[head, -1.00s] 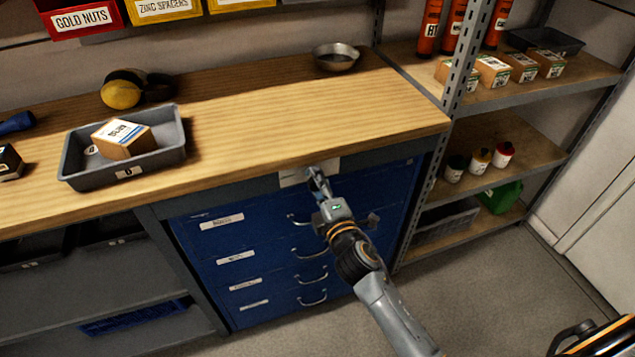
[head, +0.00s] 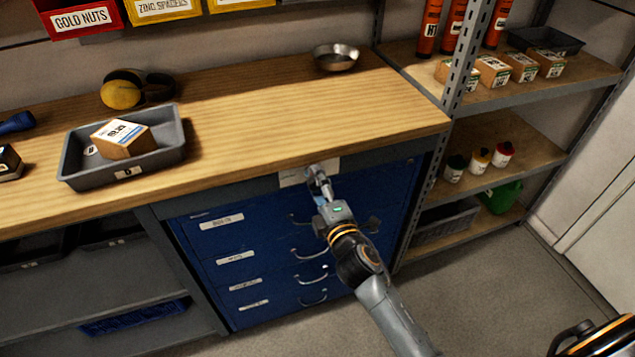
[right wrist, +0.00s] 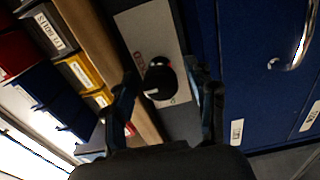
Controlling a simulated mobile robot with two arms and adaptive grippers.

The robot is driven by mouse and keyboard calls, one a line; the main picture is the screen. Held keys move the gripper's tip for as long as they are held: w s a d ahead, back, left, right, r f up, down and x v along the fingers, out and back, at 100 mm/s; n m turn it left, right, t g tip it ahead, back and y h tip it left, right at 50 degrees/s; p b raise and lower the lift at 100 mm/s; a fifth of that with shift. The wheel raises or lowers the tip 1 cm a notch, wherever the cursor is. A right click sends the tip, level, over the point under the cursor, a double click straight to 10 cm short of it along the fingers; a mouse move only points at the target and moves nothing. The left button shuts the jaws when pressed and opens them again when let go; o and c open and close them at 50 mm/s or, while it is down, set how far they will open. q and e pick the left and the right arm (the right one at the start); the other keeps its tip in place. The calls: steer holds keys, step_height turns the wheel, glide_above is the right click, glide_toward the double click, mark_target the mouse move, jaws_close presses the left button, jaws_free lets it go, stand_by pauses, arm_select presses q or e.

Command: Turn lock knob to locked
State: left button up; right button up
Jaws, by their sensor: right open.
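The lock knob (right wrist: 160,80) is a dark round knob with a white mark, on a pale plate (right wrist: 150,38) with small red marks. In the right wrist view it lies between the open fingers of my right gripper (right wrist: 162,98); I cannot tell whether they touch it. In the head view the plate (head: 292,179) sits on the bench's front rail above the blue drawers, and my right gripper (head: 318,180) reaches up to it and hides the knob. My left gripper is not in view.
The blue drawer cabinet (head: 215,246) with metal handles is just below the plate. The wooden bench top (head: 280,115) overhangs it and carries a grey tray (head: 165,160) with a carton. A metal shelf rack (head: 505,100) stands to the right.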

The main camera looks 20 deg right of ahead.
steer(key=s, duration=0.7)
steer(key=shift+s+d, duration=0.15)
steer(key=shift+s, duration=0.05)
steer(key=s+f+m+g+p, duration=0.1)
steer(key=s+f+m+g, duration=0.3)
steer(key=f, duration=0.8)
steer(key=s+d+f+m+g, duration=0.15)
steer(key=s+f, duration=0.35)
steer(key=f, duration=0.6)
steer(key=s+f+m+g+p, duration=0.1)
steer(key=s+f+m+g, duration=0.3)
steer(key=f, duration=0.8)
steer(key=s+d+f+m+g, duration=0.1)
steer(key=s+f, duration=0.4)
steer(key=s, duration=0.5)
steer(key=s+d+f+m+g+p, duration=0.1)
steer(key=s+f+m+g, duration=0.2)
steer(key=s, duration=0.7)
steer(key=s+d+f+m+g, duration=0.2)
steer(key=s+f+g, duration=0.1)
steer(key=s+f, duration=0.4)
steer(key=s, duration=0.3)
steer(key=shift+h, duration=0.3)
